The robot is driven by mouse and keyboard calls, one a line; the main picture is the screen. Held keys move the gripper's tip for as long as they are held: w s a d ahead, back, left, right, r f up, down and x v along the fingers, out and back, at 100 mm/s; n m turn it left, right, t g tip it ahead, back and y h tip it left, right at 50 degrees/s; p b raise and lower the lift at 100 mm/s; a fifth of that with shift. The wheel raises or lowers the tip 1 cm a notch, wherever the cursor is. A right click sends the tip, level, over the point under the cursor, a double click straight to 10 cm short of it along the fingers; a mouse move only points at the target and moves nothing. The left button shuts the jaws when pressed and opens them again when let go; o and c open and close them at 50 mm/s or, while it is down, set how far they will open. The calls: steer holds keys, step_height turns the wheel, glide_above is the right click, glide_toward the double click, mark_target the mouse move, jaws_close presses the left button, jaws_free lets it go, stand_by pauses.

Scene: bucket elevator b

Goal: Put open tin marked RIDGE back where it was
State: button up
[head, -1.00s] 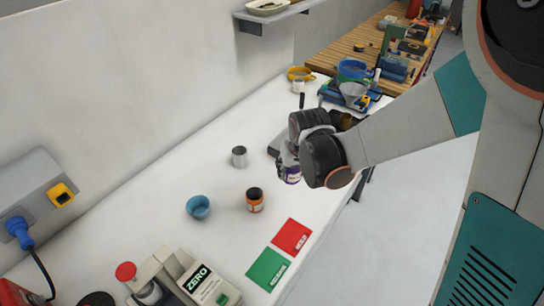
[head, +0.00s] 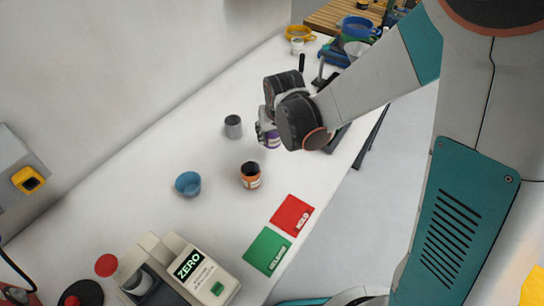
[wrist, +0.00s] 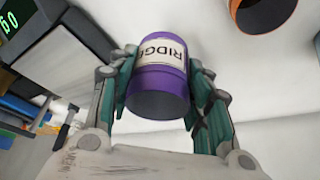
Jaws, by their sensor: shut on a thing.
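The purple tin marked RIDGE (wrist: 160,75) is held between the two fingers of my gripper (wrist: 163,92) in the wrist view. Its label faces the camera, and one dark round end shows.
An orange tin (head: 251,176), a blue bowl (head: 188,184) and a grey tin (head: 233,127) stand on the white bench (head: 150,205). A red card (head: 292,215) and a green card (head: 267,251) lie near the front edge. A ZERO device (head: 190,270) stands at the lower left.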

mark_target(274, 143)
steer(key=shift+f+b, duration=2.4)
steer(key=shift+f, duration=1.75)
steer(key=shift+f, duration=0.1)
steer(key=o, duration=1.4)
steer(key=shift+c, duration=0.2)
steer(key=p+v, duration=0.7)
steer(key=v, duration=0.5)
steer(key=shift+p, duration=0.4)
